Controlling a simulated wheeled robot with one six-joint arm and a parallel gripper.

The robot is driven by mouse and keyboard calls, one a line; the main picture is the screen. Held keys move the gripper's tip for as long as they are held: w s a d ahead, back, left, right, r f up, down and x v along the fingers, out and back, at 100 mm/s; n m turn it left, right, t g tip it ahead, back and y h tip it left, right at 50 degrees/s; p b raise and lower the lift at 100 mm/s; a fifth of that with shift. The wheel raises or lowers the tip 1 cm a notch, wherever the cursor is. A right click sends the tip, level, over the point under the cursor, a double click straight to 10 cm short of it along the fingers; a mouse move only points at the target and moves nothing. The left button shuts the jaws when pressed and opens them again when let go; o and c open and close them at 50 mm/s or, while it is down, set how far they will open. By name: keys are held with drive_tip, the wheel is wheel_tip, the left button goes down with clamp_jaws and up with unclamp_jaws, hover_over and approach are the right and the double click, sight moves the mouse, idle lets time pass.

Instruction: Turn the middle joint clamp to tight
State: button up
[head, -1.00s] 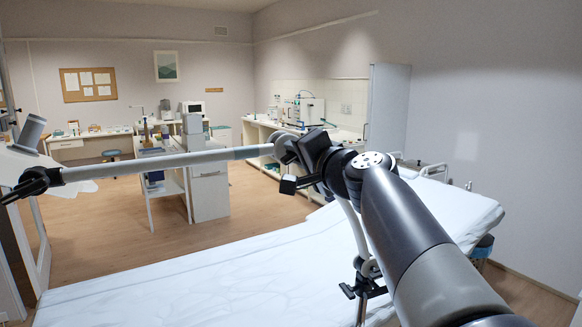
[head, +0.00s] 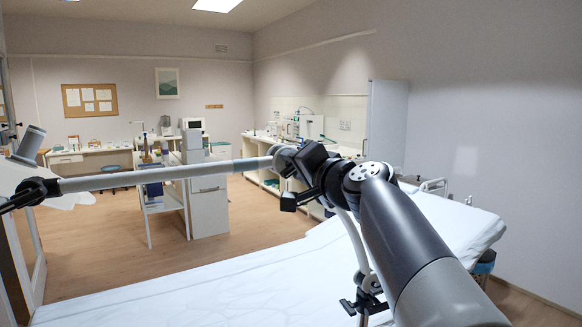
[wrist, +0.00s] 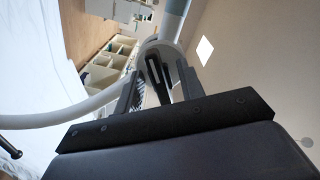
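A jointed holder arm rises from a black clamp (head: 364,300) at the couch edge as a curved white tube. Its middle joint (head: 284,160) is a grey rounded knuckle where a long light tube (head: 165,172) goes off left to a dark end joint (head: 38,190). My gripper (head: 296,172) is at this middle joint, partly hidden by its own body. In the wrist view the grey joint (wrist: 165,47) is straight ahead, with a black clamp lever (wrist: 158,76) between my two fingers. The fingers stand apart, with gaps visible beside the lever. Contact cannot be told.
The white-covered couch (head: 210,285) lies below the arm. A white cabinet trolley (head: 208,200) and benches (head: 275,170) stand farther back. A pale lamp-like thing (head: 30,145) is at the left edge. Open floor (head: 105,240) lies beyond the couch.

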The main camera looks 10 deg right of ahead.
drive_tip(key=shift+o, duration=0.3)
drive_tip(key=shift+s, duration=0.1)
drive_tip(key=b+v, duration=0.2)
drive_tip(key=v, duration=0.8)
drive_tip(key=shift+s+b, duration=0.25)
drive_tip(key=shift+b, duration=0.15)
drive_tip(key=shift+w, duration=0.1)
drive_tip(key=p+x, duration=0.3)
drive_tip(key=x, duration=0.7)
drive_tip(key=shift+w, duration=0.35)
drive_tip(key=shift+r, duration=0.1)
drive_tip(key=shift+s, duration=0.1)
